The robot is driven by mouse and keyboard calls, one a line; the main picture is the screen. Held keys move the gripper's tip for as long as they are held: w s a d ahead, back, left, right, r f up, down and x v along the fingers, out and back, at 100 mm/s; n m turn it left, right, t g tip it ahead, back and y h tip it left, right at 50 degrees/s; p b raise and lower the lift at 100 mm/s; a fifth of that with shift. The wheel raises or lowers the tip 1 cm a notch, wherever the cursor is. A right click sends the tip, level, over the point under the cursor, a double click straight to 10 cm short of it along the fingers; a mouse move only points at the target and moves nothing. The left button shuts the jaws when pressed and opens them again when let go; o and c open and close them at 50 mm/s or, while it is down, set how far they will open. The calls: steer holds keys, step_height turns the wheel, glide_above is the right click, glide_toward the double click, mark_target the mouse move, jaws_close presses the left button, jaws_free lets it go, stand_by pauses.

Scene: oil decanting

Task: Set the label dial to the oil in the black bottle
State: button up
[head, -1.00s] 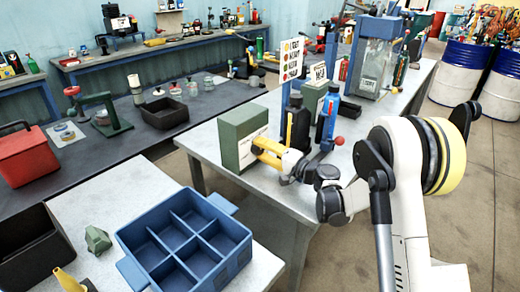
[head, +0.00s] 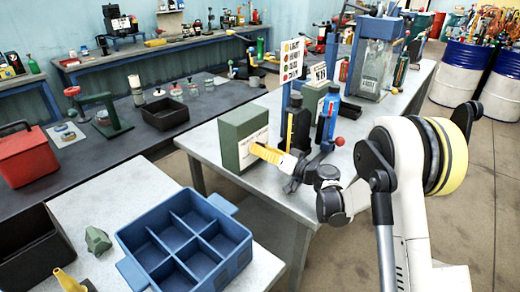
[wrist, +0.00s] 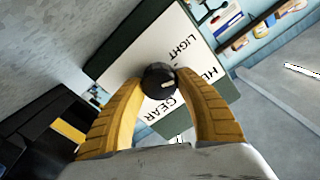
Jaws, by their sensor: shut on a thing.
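The mark points right in the wrist view, roughly towards the HY word. The face is on a green box (head: 236,137). My gripper (wrist: 160,82) is shut on the knob, its yellow fingers on either side; it also shows in the head view (head: 268,153). The black bottle (head: 300,128) stands behind my gripper; a black shape with a yellow band (wrist: 68,131) is at lower left in the wrist view.
A sign (head: 292,60) lists oil names beside coloured dots, yellow next to LIGHT. A blue bottle (head: 329,112) stands right of the black one. A blue divided crate (head: 130,270) is on the nearer table. Bare tabletop lies left of the green box.

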steer(key=shift+n, duration=0.4)
steer(key=o, duration=1.2)
steer(key=v, duration=1.2)
